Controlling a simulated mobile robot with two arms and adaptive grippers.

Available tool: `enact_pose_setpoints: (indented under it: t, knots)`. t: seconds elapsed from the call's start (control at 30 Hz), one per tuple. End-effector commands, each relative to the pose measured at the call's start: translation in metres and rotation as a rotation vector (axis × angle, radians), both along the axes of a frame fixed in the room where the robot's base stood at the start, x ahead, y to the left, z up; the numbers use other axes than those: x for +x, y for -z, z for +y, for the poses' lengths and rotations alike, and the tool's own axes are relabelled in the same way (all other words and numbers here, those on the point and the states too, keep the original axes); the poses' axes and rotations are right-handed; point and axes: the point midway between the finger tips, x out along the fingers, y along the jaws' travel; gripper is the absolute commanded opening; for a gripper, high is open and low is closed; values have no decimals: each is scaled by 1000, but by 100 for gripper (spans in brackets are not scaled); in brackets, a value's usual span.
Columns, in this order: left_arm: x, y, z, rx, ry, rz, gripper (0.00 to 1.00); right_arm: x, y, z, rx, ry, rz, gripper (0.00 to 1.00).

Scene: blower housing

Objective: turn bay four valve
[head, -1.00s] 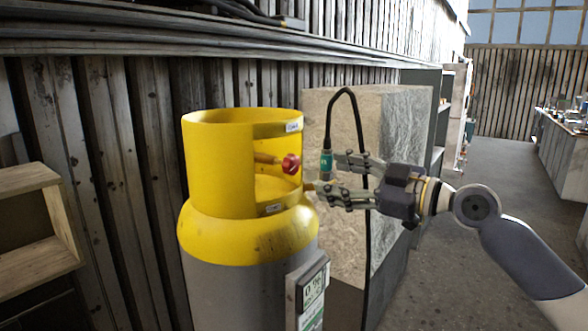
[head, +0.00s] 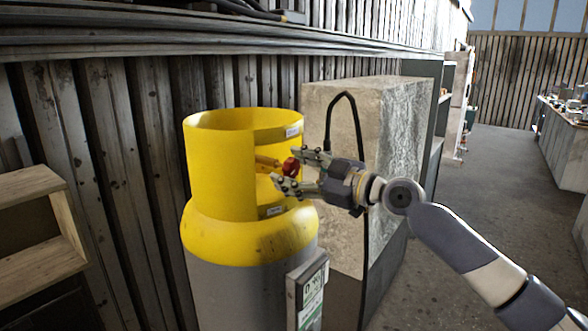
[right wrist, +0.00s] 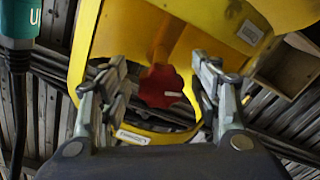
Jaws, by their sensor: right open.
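The red valve knob (head: 290,166) sits on a brass stem inside the yellow collar (head: 220,165) of a grey gas cylinder (head: 240,295). My right gripper (head: 286,168) is open, with its fingers at the collar's opening, close around the knob. In the right wrist view the red knob (right wrist: 161,86) shows between and beyond the two open fingers (right wrist: 158,95). I cannot tell whether the fingers touch it. My left gripper is not in view.
A black cable (head: 364,245) hangs in a loop in front of a stone-like block (head: 400,125) right of the cylinder. A teal connector (right wrist: 18,20) shows at the upper left of the wrist view. A wooden shelf (head: 35,253) stands at left. The floor at right is clear.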

Motion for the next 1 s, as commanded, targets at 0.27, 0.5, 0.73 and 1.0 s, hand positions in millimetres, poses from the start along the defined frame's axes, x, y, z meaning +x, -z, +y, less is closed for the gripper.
enact_pose_setpoints:
  t: [0.27, 0.5, 0.73, 1.0]
  knots:
    - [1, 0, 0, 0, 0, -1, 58, 0, 0, 0, 0, 0, 0, 13]
    - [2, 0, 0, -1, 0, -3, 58, 0, 0, 0, 10, 0, 12, 13]
    - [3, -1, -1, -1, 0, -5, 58, -1, -1, 1, 66, -1, 85, 13]
    - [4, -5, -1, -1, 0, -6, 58, -2, -2, 1, 197, -2, 265, 13]
